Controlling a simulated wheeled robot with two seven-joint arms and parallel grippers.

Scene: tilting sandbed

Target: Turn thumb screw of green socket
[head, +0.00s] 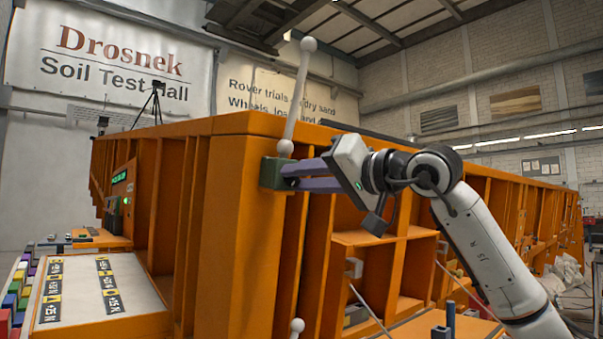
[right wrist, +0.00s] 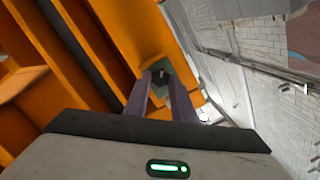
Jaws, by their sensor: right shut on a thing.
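The green socket (head: 270,173) is fixed on the orange sandbed's near corner post, close to its top. A white pole (head: 298,95) with ball ends rises from the socket, tilted slightly right. My right gripper (head: 289,176) reaches in from the right, its two purple-grey fingers at the socket's right side. In the right wrist view the fingertips close on a small dark thumb screw (right wrist: 159,76) in front of the green socket (right wrist: 155,66). The fingers hide much of the screw, so its turn angle cannot be told. My left gripper is not in view.
The orange sandbed (head: 226,200) fills the middle, with ribs and open shelves. A white ball (head: 297,325) shows below the corner. A pale panel with black and yellow labels (head: 80,290) lies at lower left, beside coloured bins (head: 18,290).

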